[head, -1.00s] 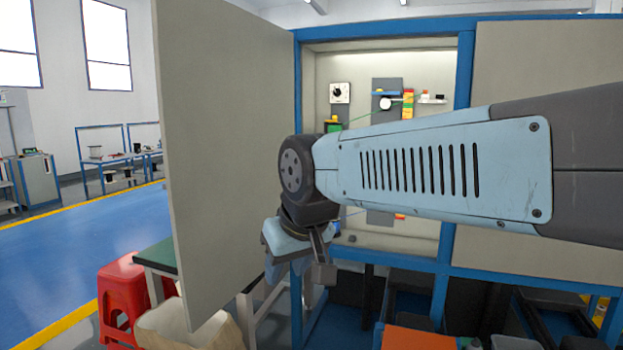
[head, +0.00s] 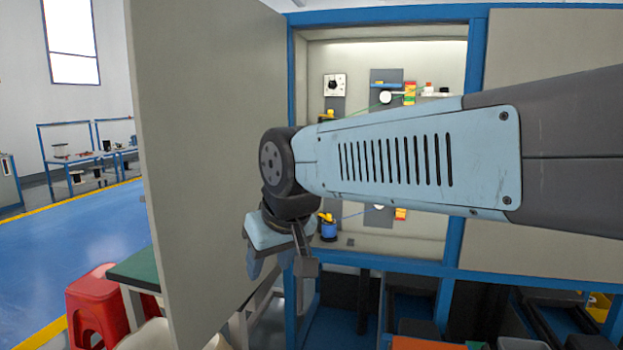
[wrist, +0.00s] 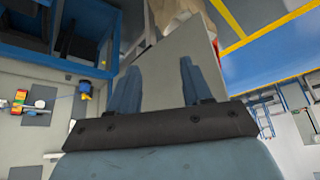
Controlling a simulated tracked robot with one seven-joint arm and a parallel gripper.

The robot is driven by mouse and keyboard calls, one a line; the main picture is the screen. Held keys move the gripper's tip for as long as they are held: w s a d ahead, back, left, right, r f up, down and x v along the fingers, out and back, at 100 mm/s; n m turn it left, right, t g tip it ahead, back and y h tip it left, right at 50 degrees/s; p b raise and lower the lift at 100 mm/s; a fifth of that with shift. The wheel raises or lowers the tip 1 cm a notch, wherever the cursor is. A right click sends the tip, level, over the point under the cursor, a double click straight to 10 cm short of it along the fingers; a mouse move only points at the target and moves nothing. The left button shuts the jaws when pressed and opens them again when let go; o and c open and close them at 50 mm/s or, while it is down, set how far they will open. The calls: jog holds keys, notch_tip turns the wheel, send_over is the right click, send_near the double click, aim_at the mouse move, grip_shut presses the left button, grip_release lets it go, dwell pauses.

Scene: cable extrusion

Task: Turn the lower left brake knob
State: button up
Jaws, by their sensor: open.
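The open cabinet bay (head: 425,50) holds the cable fixtures. On its back wall a white plate with a black dial (head: 335,86) sits at upper left. Lower left in the bay, a blue cylinder with a yellow part on top (head: 328,228) shows just right of my gripper; it also shows in the wrist view (wrist: 85,90). I cannot tell which part is the lower left brake knob; my arm hides the middle of the bay. My gripper (head: 280,267) is open and empty, in front of the bay's left edge, pointing down. Both fingers show apart in the wrist view (wrist: 158,70).
A large grey door (head: 200,150) stands open at left, close to my gripper. Blue frame posts (head: 452,250) edge the bay. A red stool (head: 92,305) and a green-topped table (head: 137,268) stand beyond the door. Dark bins lie below at right.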

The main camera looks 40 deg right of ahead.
jog(key=shift+o, duration=0.7)
jog(key=shift+w+d+r, duration=0.1)
jog(key=shift+w+r, duration=0.05)
jog(key=shift+w, duration=0.2)
jog(key=shift+o, duration=1.2)
jog(key=w+d+r+m+t, duration=0.1)
jog(key=w+d, duration=0.1)
jog(key=w, duration=0.5)
jog(key=w+d+r+m, duration=0.1)
jog(key=w+d, duration=0.2)
jog(key=w, duration=0.3)
jog(key=shift+w+m+t, duration=0.4)
jog(key=w+d+f+m+t+h, duration=0.15)
jog(key=w+d+m, duration=0.25)
jog(key=w+d, duration=0.85)
jog(key=w+d+f+t+h, duration=0.2)
jog(key=w+d+f+h, duration=0.3)
jog(key=w+d, duration=0.5)
jog(key=w+d+f+t+h, duration=0.2)
jog(key=w+d+f+h, duration=0.4)
jog(key=d, duration=0.7)
jog(key=w+d+f+t+h, duration=0.35)
jog(key=w+d, duration=0.55)
jog(key=d, duration=0.3)
jog(key=shift+g, duration=0.4)
jog(key=x, duration=1.4)
jog(key=shift+s+r, duration=0.1)
jog(key=shift+r, duration=0.15)
jog(key=shift+c, duration=0.4)
